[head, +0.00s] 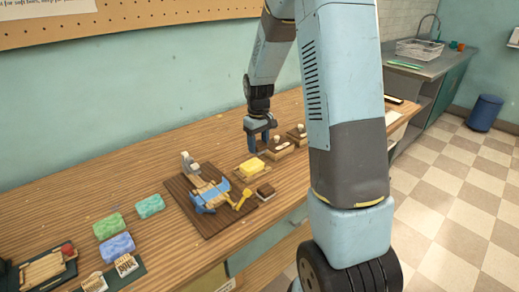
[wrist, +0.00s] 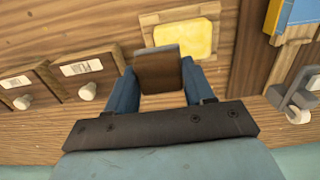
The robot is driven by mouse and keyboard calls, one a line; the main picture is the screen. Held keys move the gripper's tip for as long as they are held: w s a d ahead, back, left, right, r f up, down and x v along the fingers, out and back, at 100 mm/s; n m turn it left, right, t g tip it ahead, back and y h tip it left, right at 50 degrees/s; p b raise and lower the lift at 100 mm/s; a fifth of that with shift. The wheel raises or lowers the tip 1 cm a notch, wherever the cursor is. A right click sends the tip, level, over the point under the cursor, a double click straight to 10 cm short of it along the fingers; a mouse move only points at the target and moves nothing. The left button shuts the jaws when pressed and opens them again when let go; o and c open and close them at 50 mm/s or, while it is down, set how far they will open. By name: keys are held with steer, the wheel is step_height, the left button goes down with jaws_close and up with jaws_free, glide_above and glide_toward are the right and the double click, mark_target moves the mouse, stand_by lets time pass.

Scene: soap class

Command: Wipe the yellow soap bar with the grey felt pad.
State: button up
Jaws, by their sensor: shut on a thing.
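The yellow soap bar (head: 252,168) lies on a pale wooden holder on the bench, and it also shows at the top of the wrist view (wrist: 184,40). My gripper (head: 260,143) points down just behind the soap in the head view. In the wrist view my gripper (wrist: 160,82) is shut on a brown block with a dark grey edge, apparently the felt pad (wrist: 158,72). The block appears close beside the soap's holder; I cannot tell whether they touch. The block's underside is hidden, and in the head view the fingers mostly hide it.
Two wooden blocks with labels and pale knobs (wrist: 92,72) stand beside my gripper. A dark board (head: 206,222) with blue and wooden parts lies left of the soap. A small dark-topped block (head: 265,191) lies in front. Green and blue bars (head: 108,227) lie farther left.

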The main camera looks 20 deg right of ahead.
steer(key=shift+r, duration=1.9)
